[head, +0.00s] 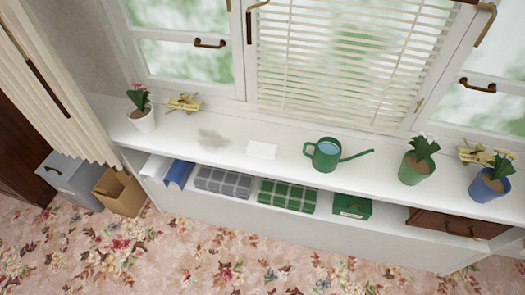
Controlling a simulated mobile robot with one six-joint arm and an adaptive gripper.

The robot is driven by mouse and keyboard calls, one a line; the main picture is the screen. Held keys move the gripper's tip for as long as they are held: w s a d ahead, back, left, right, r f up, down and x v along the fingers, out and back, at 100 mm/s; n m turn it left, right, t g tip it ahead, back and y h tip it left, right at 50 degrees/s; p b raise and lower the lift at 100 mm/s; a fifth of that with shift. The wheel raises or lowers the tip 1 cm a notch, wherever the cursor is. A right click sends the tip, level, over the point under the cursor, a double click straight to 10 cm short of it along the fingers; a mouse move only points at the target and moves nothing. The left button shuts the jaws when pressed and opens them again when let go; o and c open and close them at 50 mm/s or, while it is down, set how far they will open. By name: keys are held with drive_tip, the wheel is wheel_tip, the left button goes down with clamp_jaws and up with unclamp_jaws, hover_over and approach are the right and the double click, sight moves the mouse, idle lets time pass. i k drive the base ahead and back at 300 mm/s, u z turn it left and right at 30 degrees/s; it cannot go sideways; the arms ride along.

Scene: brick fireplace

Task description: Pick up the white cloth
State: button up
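A small white rectangular thing, which looks like the folded white cloth (262,149), lies flat on the white window shelf (230,166) near its middle. It stands out only faintly against the white surface. A greyish smudge (212,139) is on the shelf to its left. A green watering can (325,157) stands to its right, apart from it. My gripper is not in view.
Potted plants (142,117) (416,168) (489,184) and yellow toy planes (184,103) stand on the shelf. Below are a grey plaid blanket (223,182), green plaid blanket (287,195), green box (352,207) and brown case (450,223). The flowered carpet in front is clear.

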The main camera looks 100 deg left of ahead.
sight(255, 149)
drive_tip(key=u, duration=0.15)
drive_tip(key=i, duration=0.05)
drive_tip(key=u, duration=3.25)
